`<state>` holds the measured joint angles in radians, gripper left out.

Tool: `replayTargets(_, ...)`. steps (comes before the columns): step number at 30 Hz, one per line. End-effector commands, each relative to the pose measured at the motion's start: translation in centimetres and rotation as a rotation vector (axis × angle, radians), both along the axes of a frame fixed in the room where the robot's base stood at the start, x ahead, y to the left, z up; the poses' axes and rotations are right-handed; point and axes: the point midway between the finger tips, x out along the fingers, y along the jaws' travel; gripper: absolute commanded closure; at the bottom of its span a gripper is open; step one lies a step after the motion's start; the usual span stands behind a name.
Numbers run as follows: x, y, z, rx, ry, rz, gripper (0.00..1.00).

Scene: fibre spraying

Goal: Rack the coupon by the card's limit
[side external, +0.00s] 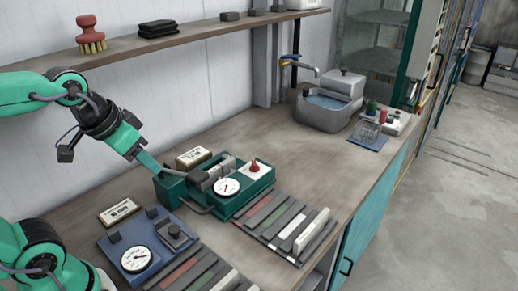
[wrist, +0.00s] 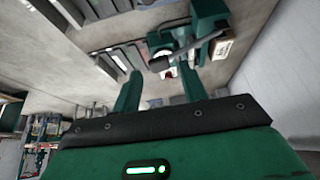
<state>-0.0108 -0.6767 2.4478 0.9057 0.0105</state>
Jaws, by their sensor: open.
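My gripper (side external: 190,180) is over the left end of a green tester (side external: 262,184) with a white dial (side external: 226,187) and red knob (side external: 253,165). In the wrist view my gripper's fingers (wrist: 158,92) are spread with nothing seen held between them. Beyond them is the tester's dark grey bar (wrist: 190,48). A small printed card (side external: 119,211) lies left of the tester; a printed box (side external: 193,157) is behind it. A slotted rack (side external: 268,238) with coloured strips is to the right, a pale upright plate (side external: 311,230) at its right side. I cannot tell which piece is the coupon.
A blue dial device (side external: 118,246) and a second slotted rack (side external: 160,284) stand at the front left. The bench between tester and sink is clear. A shelf (side external: 195,36) hangs above.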

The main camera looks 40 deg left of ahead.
Motion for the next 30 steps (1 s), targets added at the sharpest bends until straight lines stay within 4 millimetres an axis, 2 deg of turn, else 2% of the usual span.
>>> replayTargets(8,4.2,0.8,0.5,0.010,0.077,0.003,0.57)
replayTargets(16,9.1,2.0,0.0,0.015,0.153,0.005,0.57)
replayTargets(23,13.2,3.2,-1.5,0.018,0.221,0.006,0.57)
replayTargets(30,17.4,4.7,-4.1,0.015,0.289,0.006,0.57)
